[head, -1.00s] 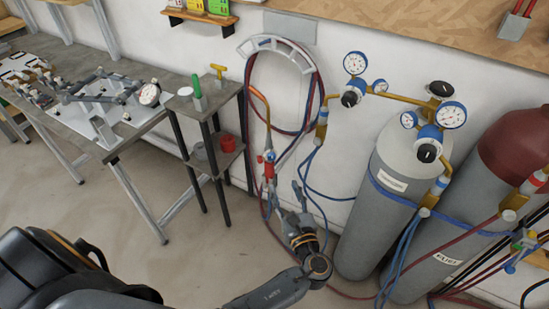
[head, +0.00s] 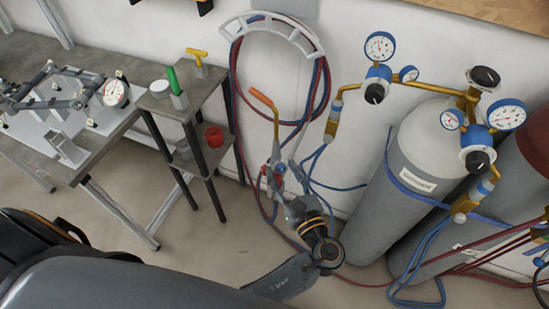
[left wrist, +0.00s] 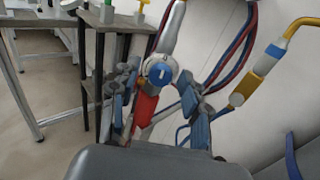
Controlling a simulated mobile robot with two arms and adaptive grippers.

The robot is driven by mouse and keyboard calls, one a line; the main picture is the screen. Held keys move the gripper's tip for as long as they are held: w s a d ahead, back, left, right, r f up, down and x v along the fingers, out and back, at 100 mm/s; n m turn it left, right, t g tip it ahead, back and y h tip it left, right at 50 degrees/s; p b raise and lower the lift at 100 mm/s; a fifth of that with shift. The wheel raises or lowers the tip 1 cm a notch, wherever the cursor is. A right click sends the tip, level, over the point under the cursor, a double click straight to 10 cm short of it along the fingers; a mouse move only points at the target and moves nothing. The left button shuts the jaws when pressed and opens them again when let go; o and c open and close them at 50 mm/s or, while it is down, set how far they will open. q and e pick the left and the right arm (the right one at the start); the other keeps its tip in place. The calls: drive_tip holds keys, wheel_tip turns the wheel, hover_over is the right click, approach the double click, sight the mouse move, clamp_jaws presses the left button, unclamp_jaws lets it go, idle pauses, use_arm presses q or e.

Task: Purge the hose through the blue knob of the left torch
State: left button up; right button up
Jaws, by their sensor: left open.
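The left torch (head: 276,135), with a copper tip, hangs upright in front of the wall below the hose rack. Its blue knob (left wrist: 159,73) faces the left wrist camera, with a white pointer mark on it. A red part of the torch (left wrist: 144,110) shows below the knob. My left gripper (head: 282,174) is at the torch's valve part in the head view. In the left wrist view its open fingers (left wrist: 157,92) stand on either side of the torch, just below the knob. I cannot tell whether they touch it. My right gripper is not in view.
Coiled red and blue hoses hang on the white rack (head: 272,20). Gas cylinders with regulators stand at right, the grey cylinder (head: 385,200) nearest. A small shelf stand (head: 195,100) and a workbench (head: 110,150) are at left. Hoses lie on the floor.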

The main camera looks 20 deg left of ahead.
use_arm(q)
drive_tip(key=shift+w+a, duration=0.1)
drive_tip(key=shift+w, duration=0.05)
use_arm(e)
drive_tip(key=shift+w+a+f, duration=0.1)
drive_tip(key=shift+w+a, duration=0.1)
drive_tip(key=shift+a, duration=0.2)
use_arm(q)
drive_tip(key=shift+r, duration=0.1)
drive_tip(key=c, duration=0.3)
clamp_jaws()
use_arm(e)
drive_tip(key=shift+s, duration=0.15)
